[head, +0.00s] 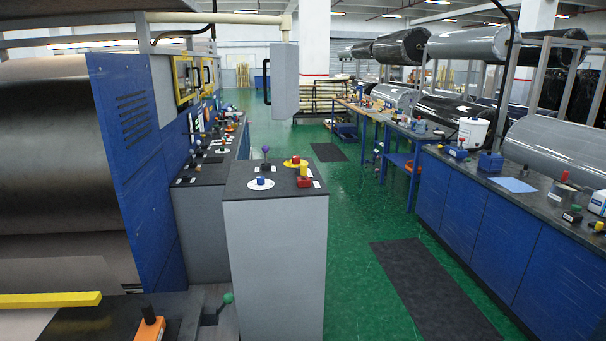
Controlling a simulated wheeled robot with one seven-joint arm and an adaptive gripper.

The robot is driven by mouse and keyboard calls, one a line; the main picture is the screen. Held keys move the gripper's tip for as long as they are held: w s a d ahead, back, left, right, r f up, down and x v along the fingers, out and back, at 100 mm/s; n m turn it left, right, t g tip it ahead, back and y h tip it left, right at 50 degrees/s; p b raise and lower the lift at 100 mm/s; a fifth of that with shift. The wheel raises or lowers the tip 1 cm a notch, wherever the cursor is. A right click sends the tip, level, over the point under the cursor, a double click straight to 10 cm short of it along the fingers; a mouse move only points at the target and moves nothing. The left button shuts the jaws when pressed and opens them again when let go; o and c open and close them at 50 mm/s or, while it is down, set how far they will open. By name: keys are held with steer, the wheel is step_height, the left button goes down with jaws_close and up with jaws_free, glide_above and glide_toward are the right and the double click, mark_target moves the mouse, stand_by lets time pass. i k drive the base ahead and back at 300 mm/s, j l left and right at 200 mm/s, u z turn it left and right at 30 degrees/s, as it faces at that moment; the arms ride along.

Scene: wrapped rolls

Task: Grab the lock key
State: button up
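I cannot pick out the lock key with certainty; several small coloured knobs and blocks are too small to tell apart. On the grey console (275,260) in the middle stand a blue knob on a white disc (260,182), a purple ball-topped lever (265,152), a red knob on a yellow disc (295,161) and a red block with a yellow top (304,179). More small coloured parts sit on the panel behind it and on the blue bench (480,235) at the right. My gripper is not in view.
A large dark roll machine with a blue side panel (135,150) fills the left. An orange block (150,329) and a yellow bar (50,300) are at the lower left. Wrapped rolls (460,45) lie on racks at the right. The green floor (350,215) between has dark mats (430,285).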

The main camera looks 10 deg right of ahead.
mark_target(304, 165)
steer(key=i, duration=1.2)
